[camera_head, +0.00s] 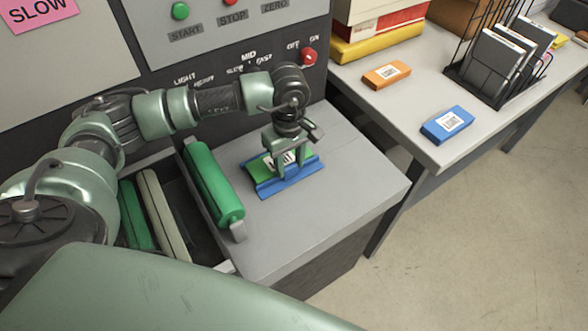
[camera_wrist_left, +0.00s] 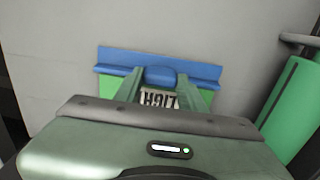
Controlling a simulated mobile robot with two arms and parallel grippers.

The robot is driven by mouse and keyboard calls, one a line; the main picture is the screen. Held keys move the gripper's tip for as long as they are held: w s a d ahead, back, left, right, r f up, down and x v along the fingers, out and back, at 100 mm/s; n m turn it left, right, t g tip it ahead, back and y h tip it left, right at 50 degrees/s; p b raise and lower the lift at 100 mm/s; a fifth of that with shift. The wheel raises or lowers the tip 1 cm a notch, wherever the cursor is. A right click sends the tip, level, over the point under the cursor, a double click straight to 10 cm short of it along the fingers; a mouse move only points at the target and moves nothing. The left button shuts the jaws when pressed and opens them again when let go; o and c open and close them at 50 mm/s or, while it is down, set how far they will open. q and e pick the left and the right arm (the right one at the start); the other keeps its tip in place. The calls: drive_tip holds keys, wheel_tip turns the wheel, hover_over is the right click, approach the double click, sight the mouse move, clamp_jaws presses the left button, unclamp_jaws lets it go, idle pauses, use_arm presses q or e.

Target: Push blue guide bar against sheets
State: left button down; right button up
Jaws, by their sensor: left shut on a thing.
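The blue guide bar (camera_head: 291,181) lies on the grey table of the machine, with a raised block at its middle that shows in the left wrist view (camera_wrist_left: 160,74). The green sheets (camera_head: 258,168) lie flat beside the bar, with a white printed label (camera_wrist_left: 158,98) between my fingers. My left gripper (camera_head: 277,168) points down, its two fingers shut on the bar's raised block. In the left wrist view the bar runs along the far side of the sheets, and the gripper body hides their near part. I cannot tell whether bar and sheets touch. My right gripper is not in view.
A green roller (camera_head: 213,182) stands left of the sheets, beside an open bay with more rollers. The control panel (camera_head: 230,40) rises behind. A side table (camera_head: 400,120) at right holds an orange box (camera_head: 387,75), a blue box (camera_head: 447,124) and a wire rack. The machine table's front right is clear.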

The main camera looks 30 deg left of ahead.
use_arm(q)
drive_tip(key=c, duration=0.9)
unclamp_jaws()
drive_tip(key=shift+w+a+r, duration=0.1)
drive_tip(key=shift+w+a, duration=0.05)
drive_tip(key=shift+a, duration=0.05)
drive_tip(key=shift+o, duration=0.3)
drive_tip(key=shift+a, duration=0.1)
drive_tip(key=shift+r, duration=0.25)
wheel_tip(320, 180, up, 6)
drive_tip(key=shift+r+b, duration=0.15)
drive_tip(key=shift+b, duration=0.95)
drive_tip(key=shift+r, duration=0.45)
